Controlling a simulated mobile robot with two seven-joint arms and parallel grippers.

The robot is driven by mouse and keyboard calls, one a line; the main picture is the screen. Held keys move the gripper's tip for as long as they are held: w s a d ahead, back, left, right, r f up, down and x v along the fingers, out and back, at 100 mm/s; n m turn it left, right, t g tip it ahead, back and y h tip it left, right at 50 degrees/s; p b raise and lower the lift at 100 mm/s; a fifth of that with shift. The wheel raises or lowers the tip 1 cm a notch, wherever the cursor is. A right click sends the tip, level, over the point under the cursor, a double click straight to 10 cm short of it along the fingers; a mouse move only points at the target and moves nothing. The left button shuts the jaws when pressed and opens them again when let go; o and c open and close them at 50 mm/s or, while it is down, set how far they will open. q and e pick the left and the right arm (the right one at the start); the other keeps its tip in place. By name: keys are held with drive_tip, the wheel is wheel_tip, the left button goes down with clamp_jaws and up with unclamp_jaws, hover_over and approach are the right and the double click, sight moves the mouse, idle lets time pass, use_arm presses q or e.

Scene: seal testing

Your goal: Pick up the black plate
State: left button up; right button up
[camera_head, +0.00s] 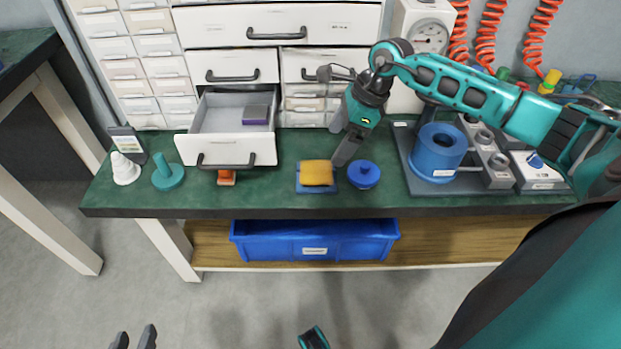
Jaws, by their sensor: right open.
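I cannot clearly pick out a separate black plate in the head view. A dark grey base plate (414,184) lies under a blue cylinder (438,150) on the right of the bench. My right gripper (341,142) is open over the bench, pointing down. One finger reaches down near the yellow pad (317,173) and the blue knobbed lid (363,175); I cannot tell whether it touches anything. No object shows between its fingers. My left gripper (135,338) is at the bottom left edge, low in front of the bench, with its fingertips apart and nothing visible between them.
A white drawer (237,152) stands open over the green bench (230,200), with a grey-purple box (256,114) inside. A white cone (125,168), a teal knobbed piece (167,173) and an orange piece (226,177) stand on the left. A blue bin (314,240) sits on the lower shelf.

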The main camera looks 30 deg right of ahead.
hover_over(317, 172)
drive_tip(key=s+d, duration=0.2)
wheel_tip(317, 172, down, 4)
drive_tip(key=shift+w+d+f+b, duration=0.15)
drive_tip(key=shift+f+b, duration=0.1)
drive_tip(key=shift+b, duration=0.15)
drive_tip(key=b+x, duration=0.1)
drive_tip(key=x, duration=0.3)
drive_tip(key=shift+f, duration=0.2)
drive_tip(key=shift+w+f, duration=0.15)
drive_tip(key=shift+f, duration=0.25)
drive_tip(key=shift+c, duration=1.3)
drive_tip(key=c, duration=1.2)
drive_tip(key=shift+c, duration=0.5)
